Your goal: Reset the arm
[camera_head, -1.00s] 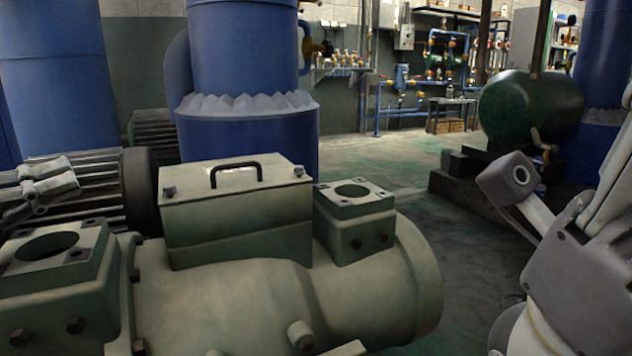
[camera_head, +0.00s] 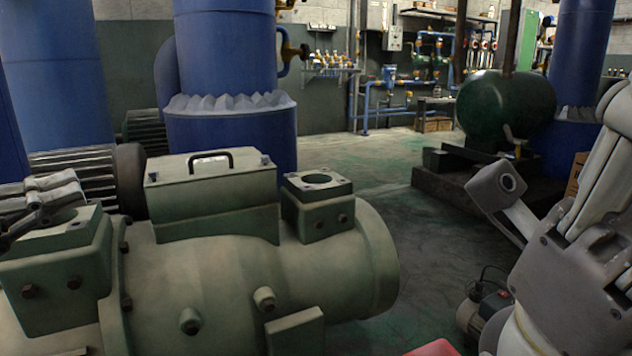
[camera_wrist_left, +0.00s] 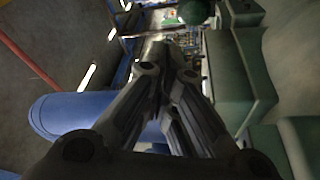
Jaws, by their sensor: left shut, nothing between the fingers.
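My left gripper (camera_head: 70,190) comes in at the left edge of the head view, above the left end of the green compressor (camera_head: 220,265). Its fingers are shut and empty. In the left wrist view the dark fingers of the left gripper (camera_wrist_left: 166,72) meet at the tips, with the green machine to their right and a blue cylinder (camera_wrist_left: 75,115) to their left. My right arm shows at the right edge of the head view, but its gripper is not visible.
A finned motor (camera_head: 90,170) and blue columns (camera_head: 225,140) stand behind the compressor. A dark green tank (camera_head: 507,105) sits farther back. A small pump (camera_head: 480,305) and a red object (camera_head: 435,349) show low at the right. Open floor (camera_head: 370,170) lies in the middle.

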